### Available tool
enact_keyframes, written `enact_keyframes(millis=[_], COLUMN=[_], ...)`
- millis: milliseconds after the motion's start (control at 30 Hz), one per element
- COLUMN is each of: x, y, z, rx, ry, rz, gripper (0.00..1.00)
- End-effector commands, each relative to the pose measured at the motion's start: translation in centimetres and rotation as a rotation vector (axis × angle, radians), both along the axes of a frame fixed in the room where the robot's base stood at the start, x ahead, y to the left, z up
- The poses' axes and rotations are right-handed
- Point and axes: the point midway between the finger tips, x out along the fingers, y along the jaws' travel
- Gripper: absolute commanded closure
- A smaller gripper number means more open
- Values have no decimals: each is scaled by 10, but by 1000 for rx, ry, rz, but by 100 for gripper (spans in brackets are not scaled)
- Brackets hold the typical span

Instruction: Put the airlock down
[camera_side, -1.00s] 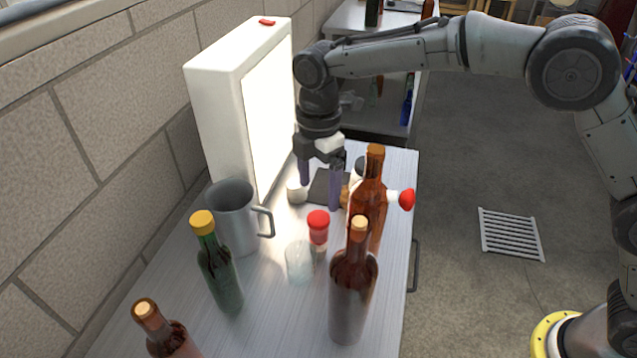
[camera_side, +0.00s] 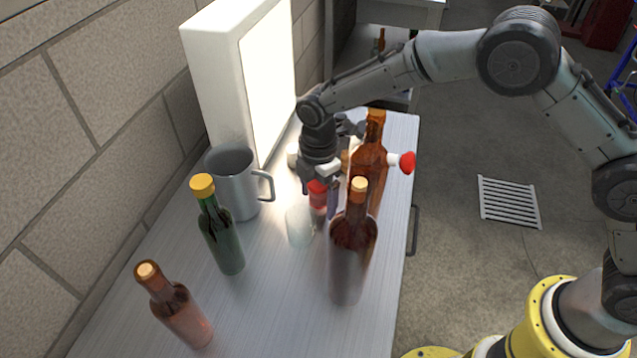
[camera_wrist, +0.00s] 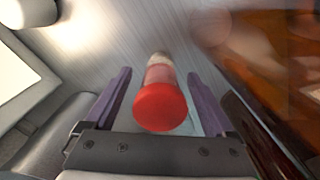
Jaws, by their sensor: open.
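A red-capped piece with a pale, clear lower part, which I take to be the airlock (camera_side: 318,190), stands upright on the metal bench in the side view. In the wrist view its round red cap (camera_wrist: 160,106) faces the camera, with the pale body beyond it. My gripper (camera_side: 320,205) is down over it. In the wrist view the two purple fingers of my gripper (camera_wrist: 158,76) are spread on either side of it, with a gap showing at each side. Its foot is partly hidden in the side view.
A clear glass (camera_side: 299,226) stands close left of my gripper. Amber bottles (camera_side: 368,162) and (camera_side: 350,250) crowd the right. A grey mug (camera_side: 232,183), green bottle (camera_side: 221,240) and lit panel (camera_side: 268,80) stand left. A white piece with a red end (camera_side: 405,162) is behind.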

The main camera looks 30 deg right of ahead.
Motion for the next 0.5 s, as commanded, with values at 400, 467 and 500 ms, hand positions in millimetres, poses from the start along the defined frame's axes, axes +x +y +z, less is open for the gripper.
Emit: enact_keyframes(millis=[400, 467, 500], x=[0, 0, 0], y=[0, 0, 0], z=[-6, -5, -5], rx=[0, 0, 0], ry=[0, 0, 0], rz=[0, 0, 0], gripper=[13, 24, 31])
